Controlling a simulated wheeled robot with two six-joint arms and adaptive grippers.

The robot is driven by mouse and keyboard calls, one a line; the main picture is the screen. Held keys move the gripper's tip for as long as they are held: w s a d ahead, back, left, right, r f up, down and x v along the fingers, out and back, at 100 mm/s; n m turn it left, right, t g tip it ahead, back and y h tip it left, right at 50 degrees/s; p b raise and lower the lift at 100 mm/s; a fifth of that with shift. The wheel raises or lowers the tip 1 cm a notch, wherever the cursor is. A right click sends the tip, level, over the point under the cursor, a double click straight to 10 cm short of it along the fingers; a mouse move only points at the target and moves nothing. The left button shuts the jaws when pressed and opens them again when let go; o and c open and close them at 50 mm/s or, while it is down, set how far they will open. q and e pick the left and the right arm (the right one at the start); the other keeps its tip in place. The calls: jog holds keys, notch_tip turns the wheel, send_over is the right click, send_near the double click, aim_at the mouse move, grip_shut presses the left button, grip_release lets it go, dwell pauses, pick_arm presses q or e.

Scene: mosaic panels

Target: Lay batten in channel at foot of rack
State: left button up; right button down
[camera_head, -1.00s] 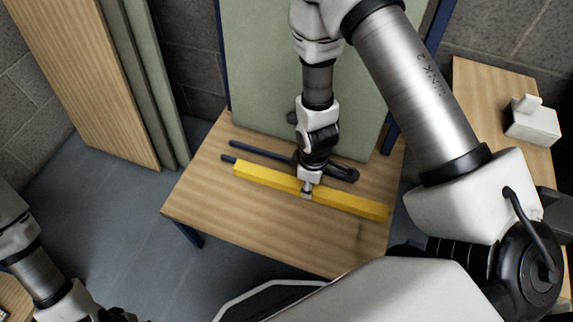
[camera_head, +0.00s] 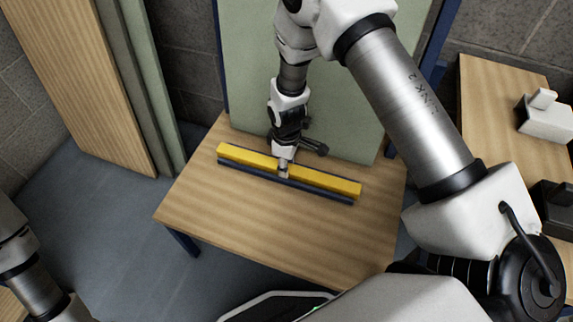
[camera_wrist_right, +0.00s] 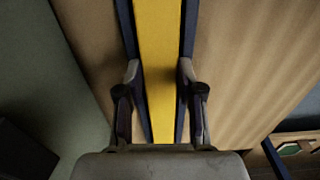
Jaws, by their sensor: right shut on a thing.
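The yellow batten (camera_head: 325,180) lies lengthwise along the dark blue channel (camera_head: 240,170) at the foot of the rack's green panel (camera_head: 340,100). In the right wrist view the batten (camera_wrist_right: 160,60) runs between the channel's two dark blue edges (camera_wrist_right: 189,30). I cannot tell whether it rests on the channel floor or hovers just above. My right gripper (camera_head: 283,172) is shut on the batten near its middle, with a finger on each side in the right wrist view (camera_wrist_right: 160,95). My left arm shows at the lower left; its gripper is outside the picture.
The channel lies on a wooden table top (camera_head: 270,230) with bare room in front. Wood and green boards (camera_head: 90,90) stand at the left. A side table (camera_head: 490,100) at the right carries a white block (camera_head: 545,120) and a dark object (camera_head: 553,205).

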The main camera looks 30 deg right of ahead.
jog(key=c, duration=0.7)
grip_release()
jog(key=shift+f, duration=0.1)
notch_tip(320, 180, up, 12)
jog(key=p, duration=0.4)
jog(key=shift+s, duration=0.1)
